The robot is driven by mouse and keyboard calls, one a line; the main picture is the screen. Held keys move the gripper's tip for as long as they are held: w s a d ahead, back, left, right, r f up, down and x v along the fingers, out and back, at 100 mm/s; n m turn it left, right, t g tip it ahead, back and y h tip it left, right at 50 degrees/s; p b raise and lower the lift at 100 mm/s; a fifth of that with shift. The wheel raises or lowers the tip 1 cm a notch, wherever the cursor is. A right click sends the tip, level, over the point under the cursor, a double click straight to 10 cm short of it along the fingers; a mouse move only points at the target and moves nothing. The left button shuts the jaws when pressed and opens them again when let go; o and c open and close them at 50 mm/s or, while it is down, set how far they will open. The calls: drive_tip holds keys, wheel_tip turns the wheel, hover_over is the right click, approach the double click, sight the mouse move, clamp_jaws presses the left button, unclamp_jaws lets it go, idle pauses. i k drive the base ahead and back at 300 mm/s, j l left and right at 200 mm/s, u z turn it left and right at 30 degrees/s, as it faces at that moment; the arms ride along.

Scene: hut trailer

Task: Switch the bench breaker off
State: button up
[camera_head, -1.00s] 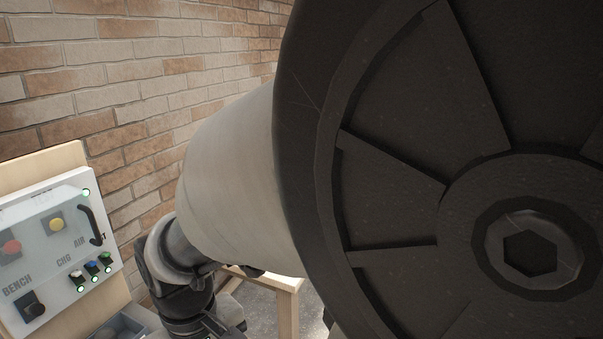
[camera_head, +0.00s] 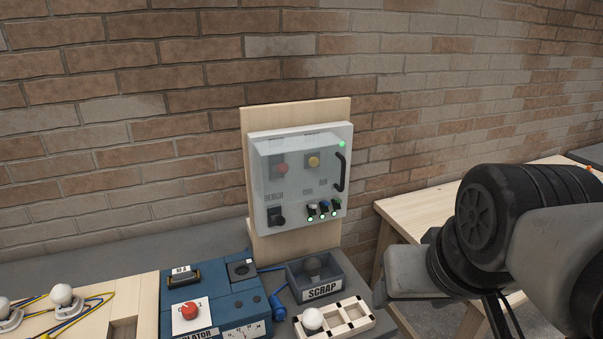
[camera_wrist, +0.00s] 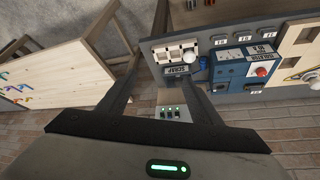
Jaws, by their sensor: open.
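The control panel (camera_head: 331,213) is a white box on a wooden board by the brick wall. A clear cover (camera_head: 298,175) with a black handle (camera_head: 340,172) lies over its upper part, above a red and a yellow button. A black switch (camera_head: 276,216) sits at lower left under the BENCH label; I cannot make out its position. My gripper is at the right in the head view, apart from the panel. In the wrist view my gripper (camera_wrist: 165,82) is open and empty, its two fingers wide apart, with the panel (camera_wrist: 172,99) showing between them.
Below the panel are a SCRAP bin (camera_head: 322,293), a white holder (camera_head: 356,323) with a ball, and a blue unit (camera_head: 215,300) with a red knob. A wooden table (camera_head: 450,200) stands at the right.

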sight(279, 220)
drive_tip(key=k+j+z, duration=0.1)
drive_tip(key=j+z, duration=0.15)
drive_tip(key=z, duration=0.25)
drive_tip(key=k+j+z, duration=0.1)
drive_tip(key=j+z, duration=0.15)
drive_tip(key=z, duration=0.2)
